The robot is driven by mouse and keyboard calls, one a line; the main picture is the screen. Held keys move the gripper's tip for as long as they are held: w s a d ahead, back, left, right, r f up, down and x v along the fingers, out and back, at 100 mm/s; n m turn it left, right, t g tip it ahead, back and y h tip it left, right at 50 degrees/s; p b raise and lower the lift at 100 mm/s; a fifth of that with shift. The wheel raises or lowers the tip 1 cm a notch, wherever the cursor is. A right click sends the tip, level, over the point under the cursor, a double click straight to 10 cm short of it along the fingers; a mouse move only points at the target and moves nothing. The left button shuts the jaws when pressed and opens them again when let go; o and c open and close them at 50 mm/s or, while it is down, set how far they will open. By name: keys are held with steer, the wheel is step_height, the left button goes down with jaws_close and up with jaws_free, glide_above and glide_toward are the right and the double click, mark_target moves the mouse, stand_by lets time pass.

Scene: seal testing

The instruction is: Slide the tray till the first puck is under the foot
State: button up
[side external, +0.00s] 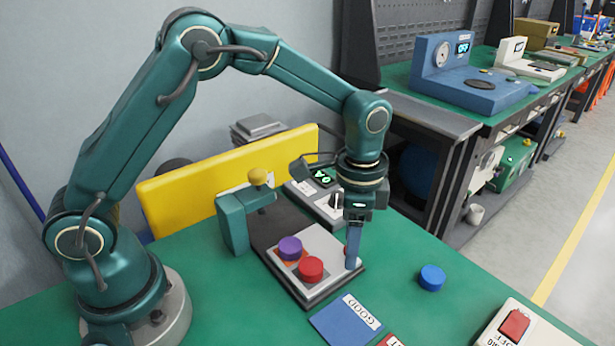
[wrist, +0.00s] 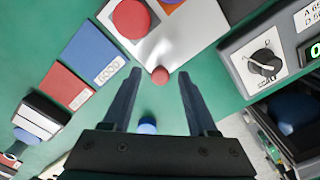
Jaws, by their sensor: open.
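The pale grey tray (side external: 318,240) lies on a dark base plate and carries a purple puck (side external: 290,248) and a red puck (side external: 311,269). The wrist view shows the red puck (wrist: 131,18) and a small red knob (wrist: 160,75) on the tray's near end. My gripper (side external: 352,262) is open and low at that end, its fingers either side of the knob in the wrist view; contact cannot be told. The teal press (side external: 234,225) with a yellow knob (side external: 262,176) stands behind the tray. Its foot is not clearly visible, and neither puck is beneath the press arm.
A loose blue puck (side external: 432,277) lies on the green table to the right. A blue GOOD pad (side external: 345,322) and a red pad (side external: 390,340) lie in front. A dial box (side external: 318,200) stands behind my gripper, and a red-button box (side external: 520,325) at front right.

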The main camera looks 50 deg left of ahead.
jaws_close()
stand_by(1.4)
